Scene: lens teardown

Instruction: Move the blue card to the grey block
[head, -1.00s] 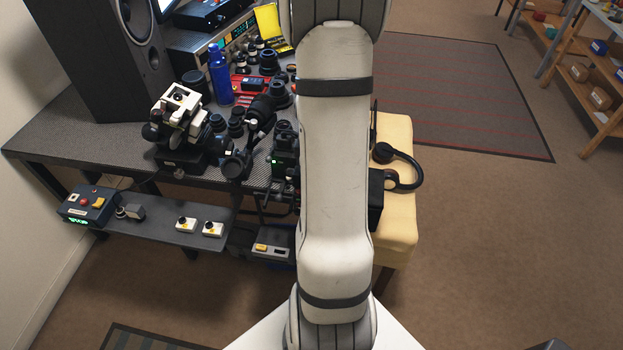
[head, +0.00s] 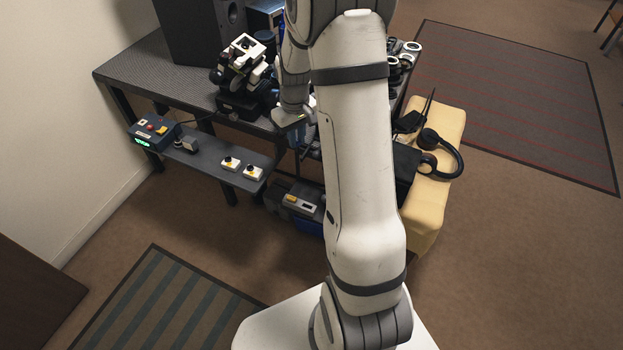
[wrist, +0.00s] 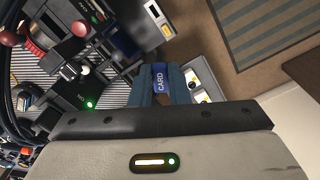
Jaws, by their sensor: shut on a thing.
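My gripper (wrist: 162,82) is shut on the blue card (wrist: 158,81), whose white lettering reads CARD in the wrist view. The card stands between the two blue-grey fingers. In the head view my gripper (head: 302,145) is partly hidden by my arm, beside the front edge of the bench, and I cannot make out the card there. A small grey block-like item (head: 187,144) sits on the low shelf, right of the dark control box. I cannot tell for sure that it is the task's grey block.
The dark control box (head: 154,132) has buttons and a green display. Two white switch boxes (head: 241,168) stand on the low shelf (head: 208,161). A white-topped microscope-like device (head: 246,75) is on the bench. Headphones lie on a yellow stool (head: 440,190).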

